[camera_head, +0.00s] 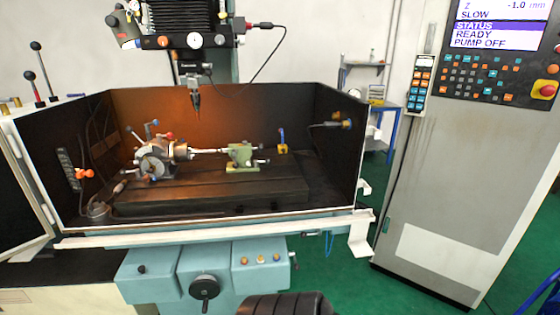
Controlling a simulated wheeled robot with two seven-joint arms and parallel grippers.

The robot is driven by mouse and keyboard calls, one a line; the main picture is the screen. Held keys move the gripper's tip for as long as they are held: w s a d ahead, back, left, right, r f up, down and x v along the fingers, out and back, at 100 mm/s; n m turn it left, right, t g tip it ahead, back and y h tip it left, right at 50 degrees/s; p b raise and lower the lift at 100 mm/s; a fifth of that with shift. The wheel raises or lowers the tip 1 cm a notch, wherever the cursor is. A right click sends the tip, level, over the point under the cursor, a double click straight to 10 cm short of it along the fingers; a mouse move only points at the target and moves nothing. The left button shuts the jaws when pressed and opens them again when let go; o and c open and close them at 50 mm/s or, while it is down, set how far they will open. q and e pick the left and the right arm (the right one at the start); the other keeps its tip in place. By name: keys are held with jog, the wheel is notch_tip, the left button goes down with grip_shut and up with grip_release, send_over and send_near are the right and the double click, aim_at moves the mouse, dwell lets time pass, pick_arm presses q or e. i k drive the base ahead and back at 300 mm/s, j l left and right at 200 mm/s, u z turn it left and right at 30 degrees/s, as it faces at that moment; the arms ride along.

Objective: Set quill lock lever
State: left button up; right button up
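No part labelled as the quill lock lever can be told for sure. In the head view a grey indexing chuck (152,160) with small levers stands at the left of the machine table. One lever has a blue tip (155,123) and a red knob (170,136) shows beside it. A thin bar (208,151) runs from the chuck toward a green tailstock (241,156), which has small dark handles too small to read. The milling head (195,40) is above, with its tool (196,104) pointing down, clear of the bar. Neither of my grippers shows.
A dark enclosure with a pale front rim (200,228) surrounds the machine table (250,190). A yellow block (283,148) with a blue upright stands right of the tailstock. A control cabinet (450,180) stands at the right. Green floor (340,275) shows between.

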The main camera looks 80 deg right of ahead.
aim_at(236, 166)
jog(key=z, duration=2.3)
jog(key=i+l, duration=0.15)
jog(key=i, duration=0.1)
